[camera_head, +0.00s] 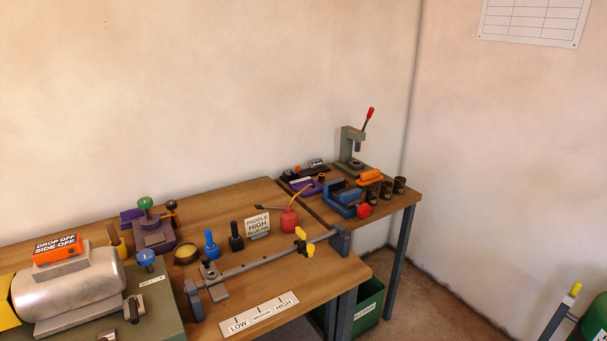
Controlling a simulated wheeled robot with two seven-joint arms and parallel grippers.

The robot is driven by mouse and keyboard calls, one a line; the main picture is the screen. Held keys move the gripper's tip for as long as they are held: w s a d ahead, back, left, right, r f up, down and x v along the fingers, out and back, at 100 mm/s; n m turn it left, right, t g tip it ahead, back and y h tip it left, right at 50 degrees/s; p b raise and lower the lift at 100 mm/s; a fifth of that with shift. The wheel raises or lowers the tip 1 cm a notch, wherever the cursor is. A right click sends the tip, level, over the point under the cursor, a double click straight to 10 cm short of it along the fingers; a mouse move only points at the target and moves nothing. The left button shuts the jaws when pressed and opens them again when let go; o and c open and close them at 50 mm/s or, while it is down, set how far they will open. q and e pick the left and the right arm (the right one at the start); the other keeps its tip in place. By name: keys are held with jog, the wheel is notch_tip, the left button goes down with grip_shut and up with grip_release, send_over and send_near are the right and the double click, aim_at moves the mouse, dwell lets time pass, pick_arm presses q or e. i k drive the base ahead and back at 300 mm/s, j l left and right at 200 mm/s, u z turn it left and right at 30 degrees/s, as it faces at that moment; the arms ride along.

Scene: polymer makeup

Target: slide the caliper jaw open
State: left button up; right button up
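No part is clearly recognisable as a caliper jaw. The nearest match is a long grey bar (262,261) lying diagonally over the front of the wooden bench. It has a blue-grey end piece at its left (194,298) and another at its right (341,241). A small grey block with a knob (209,271) sits near the left end, and a yellow-handled piece (305,243) sits near the right end. I cannot tell which part slides or how far any jaw is open. Neither of my grippers is in view.
A "LOW/HIGH" plate (259,314) lies in front of the bar. Blue (210,244) and black (236,237) pegs, a paddle sign (257,226) and a red oil can (289,220) stand behind it. A silver motor (69,289) is at left, an arbor press (352,146) at back right.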

aim_at(295, 173)
jog(key=i+l+u, duration=0.1)
jog(key=u, duration=0.95)
jog(key=l+u, duration=0.8)
jog(key=l, duration=0.3)
jog(key=l+u, duration=0.4)
jog(key=k+l, duration=0.1)
jog(key=l, duration=0.35)
jog(key=k+l, duration=0.1)
jog(key=l, duration=0.3)
jog(key=k+l, duration=0.1)
jog(key=l, duration=0.35)
jog(key=k+l+u, duration=0.1)
jog(key=l, duration=0.35)
